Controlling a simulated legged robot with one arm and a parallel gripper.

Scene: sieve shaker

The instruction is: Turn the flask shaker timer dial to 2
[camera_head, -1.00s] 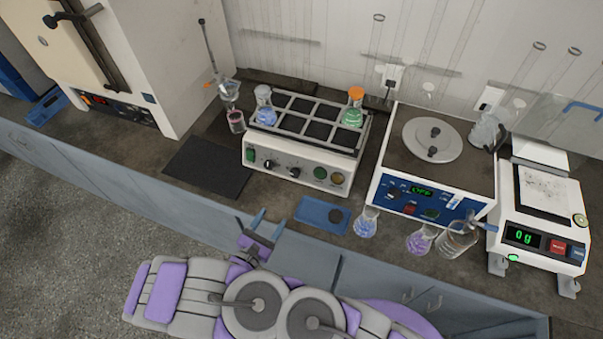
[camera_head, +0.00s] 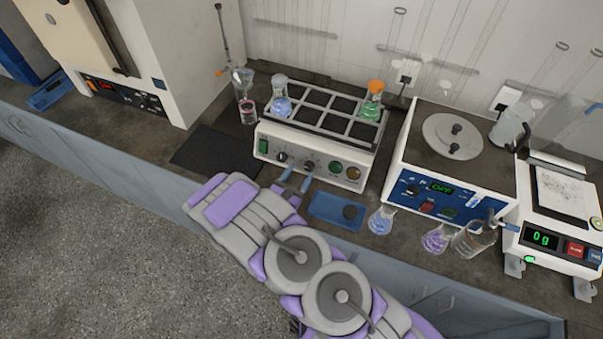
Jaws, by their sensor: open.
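The flask shaker (camera_head: 272,136) is the white box with a black-celled rack on top, holding a blue flask (camera_head: 281,96) and an orange-capped green flask (camera_head: 370,101). Its front panel has a green switch (camera_head: 263,147), a left dark knob (camera_head: 282,157), a right dark knob (camera_head: 308,165), and green and amber round parts. I cannot read the knob markings or which one is the timer dial. My gripper (camera_head: 298,175) is open and empty, its two blue fingers pointing at the panel just below the knobs. Contact with a knob cannot be made out.
A blue tray (camera_head: 324,211) with a dark round item lies right of my gripper. Flasks with blue (camera_head: 381,221) and purple (camera_head: 435,239) liquid stand before the blue-fronted device (camera_head: 399,189). A balance (camera_head: 571,250) is far right. A black mat (camera_head: 208,150) lies left of the shaker.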

